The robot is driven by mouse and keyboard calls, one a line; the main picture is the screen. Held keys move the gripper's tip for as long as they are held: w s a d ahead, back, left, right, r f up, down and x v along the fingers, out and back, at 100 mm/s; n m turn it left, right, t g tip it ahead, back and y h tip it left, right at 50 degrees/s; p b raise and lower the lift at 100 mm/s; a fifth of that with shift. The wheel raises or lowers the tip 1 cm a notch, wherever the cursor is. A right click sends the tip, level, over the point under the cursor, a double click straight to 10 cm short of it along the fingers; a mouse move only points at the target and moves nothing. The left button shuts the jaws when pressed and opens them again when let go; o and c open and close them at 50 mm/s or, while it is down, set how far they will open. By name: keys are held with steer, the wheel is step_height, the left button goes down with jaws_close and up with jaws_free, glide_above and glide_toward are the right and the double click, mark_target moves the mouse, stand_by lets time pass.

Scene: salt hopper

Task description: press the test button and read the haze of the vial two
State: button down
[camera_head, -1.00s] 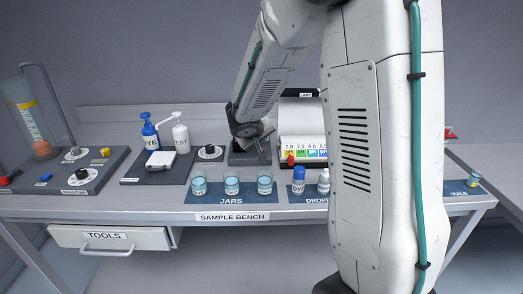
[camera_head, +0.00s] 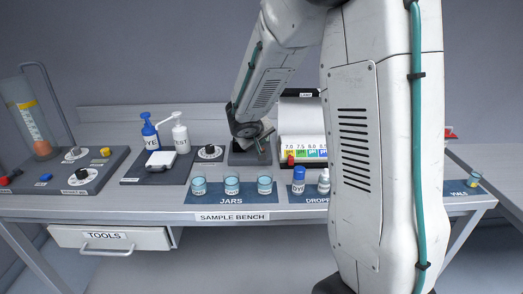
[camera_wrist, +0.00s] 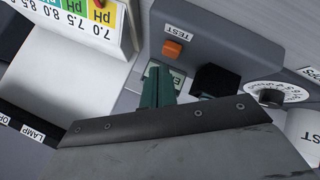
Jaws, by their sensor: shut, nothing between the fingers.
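The orange test button (camera_wrist: 173,49) sits on the grey meter, beside a white TEST label, in the wrist view. The meter (camera_head: 241,157) stands at the back of the bench in the head view, partly behind my arm. My gripper (camera_wrist: 154,72) is shut and empty, its teal fingers just beside the button. I see a gap in the picture between fingertips and button; contact cannot be told. A small pale green display (camera_wrist: 178,79) is partly covered by the fingers, and its reading is not legible. A black block or cap (camera_wrist: 213,80) is on the meter; no vial two is identifiable.
A dial (camera_wrist: 270,96) is right of the black part in the wrist view. The pH colour chart (camera_head: 303,153) and lamp stand beside the meter. Several jars (camera_head: 232,184) and a dye dropper bottle (camera_head: 298,180) stand in front. A vial (camera_head: 473,180) stands far right.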

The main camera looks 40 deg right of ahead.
steer(key=shift+f, duration=0.1)
stand_by(0.3)
steer(key=shift+f, duration=0.3)
steer(key=shift+f, duration=0.55)
stand_by(0.7)
steer(key=shift+r, duration=0.95)
steer(key=shift+r, duration=0.1)
step_height(320, 180, up, 5)
steer(key=shift+f, duration=0.1)
stand_by(0.3)
stand_by(0.8)
